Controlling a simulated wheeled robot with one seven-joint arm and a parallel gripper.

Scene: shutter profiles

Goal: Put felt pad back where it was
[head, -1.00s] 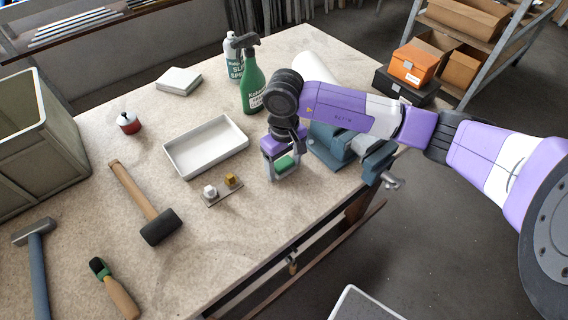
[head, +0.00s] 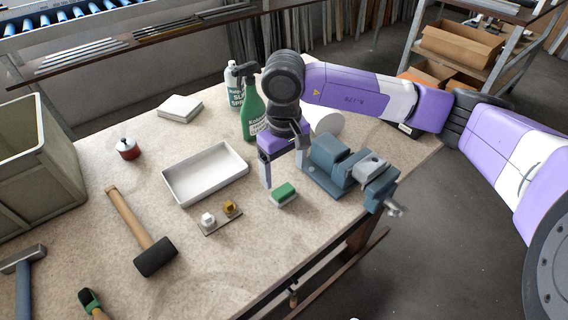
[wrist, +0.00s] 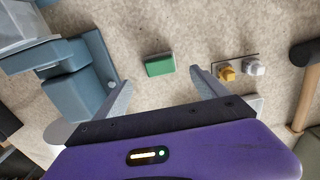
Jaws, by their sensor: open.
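A small block with a green top and a pale lower part (head: 284,195), apparently the felt pad, lies flat on the workbench, right of the white tray and left of the vise. It also shows in the wrist view (wrist: 160,64), just beyond the gap between the fingers. My gripper (head: 285,172) is open and empty, pointing down above and slightly behind the pad. Both fingers show in the wrist view (wrist: 161,80), spread wide and apart from the pad.
The blue-grey vise (head: 345,165) stands close to the right of the pad. A white tray (head: 205,198), a small plate with two knobs (head: 219,219) and a mallet (head: 140,230) lie to the left. A green spray bottle (head: 250,112) stands behind. Bare bench lies in front.

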